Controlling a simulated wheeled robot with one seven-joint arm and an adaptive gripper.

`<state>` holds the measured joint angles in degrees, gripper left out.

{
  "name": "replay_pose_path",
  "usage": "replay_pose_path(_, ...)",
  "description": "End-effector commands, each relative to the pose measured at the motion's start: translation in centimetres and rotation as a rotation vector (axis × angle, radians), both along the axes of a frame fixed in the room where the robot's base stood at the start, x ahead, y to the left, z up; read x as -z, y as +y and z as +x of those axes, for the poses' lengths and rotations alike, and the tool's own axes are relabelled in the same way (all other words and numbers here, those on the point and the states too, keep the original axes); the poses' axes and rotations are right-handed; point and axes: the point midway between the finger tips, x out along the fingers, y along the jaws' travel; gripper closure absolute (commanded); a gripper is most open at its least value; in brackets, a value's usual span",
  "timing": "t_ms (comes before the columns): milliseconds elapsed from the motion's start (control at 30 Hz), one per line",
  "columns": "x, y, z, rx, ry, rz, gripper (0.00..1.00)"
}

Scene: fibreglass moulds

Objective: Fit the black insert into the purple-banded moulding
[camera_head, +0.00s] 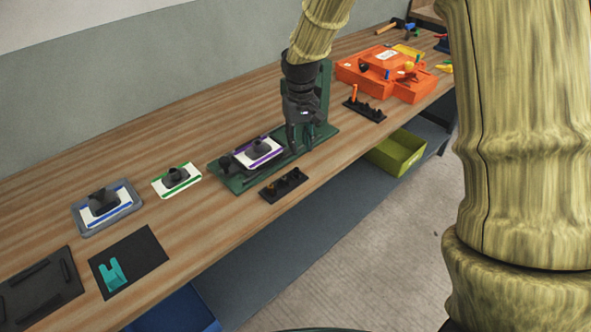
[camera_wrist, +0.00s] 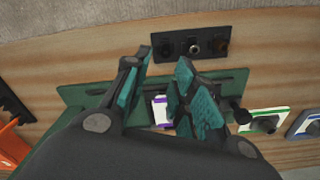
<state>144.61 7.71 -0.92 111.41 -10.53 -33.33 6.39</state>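The purple-banded moulding (camera_head: 266,158) is a white plate with a purple band and a dark raised block on it. It lies on a dark green fixture (camera_head: 231,183). In the wrist view the moulding (camera_wrist: 159,112) shows partly between my fingers; the rest is hidden. My gripper (camera_head: 300,146) points down over the fixture, right of the moulding. In the wrist view my gripper (camera_wrist: 165,62) has its fingers apart, with nothing visible held. A black rack (camera_head: 284,186) in front of the fixture holds several small pieces and also shows in the wrist view (camera_wrist: 178,46). I cannot tell which piece is the black insert.
A green-banded moulding (camera_head: 178,180) and a blue-banded one (camera_head: 103,202) lie left. A black mat (camera_head: 140,250) with a teal piece is nearer. A second black rack (camera_head: 363,110) and an orange case (camera_head: 351,76) stand right. The fixture's upright (camera_head: 323,92) rises behind my gripper.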

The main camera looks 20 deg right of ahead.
Motion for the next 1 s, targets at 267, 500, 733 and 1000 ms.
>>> replay_pose_path(267,3.4,0.6,0.2,-0.008,0.002,0.0,0.74)
replay_pose_path(500,4.5,0.6,0.1,-0.006,0.001,0.0,0.74)
replay_pose_path(733,6.3,0.7,-0.2,-0.006,0.002,0.0,0.74)
replay_pose_path(1000,9.0,0.7,-0.3,-0.005,0.001,0.0,0.74)
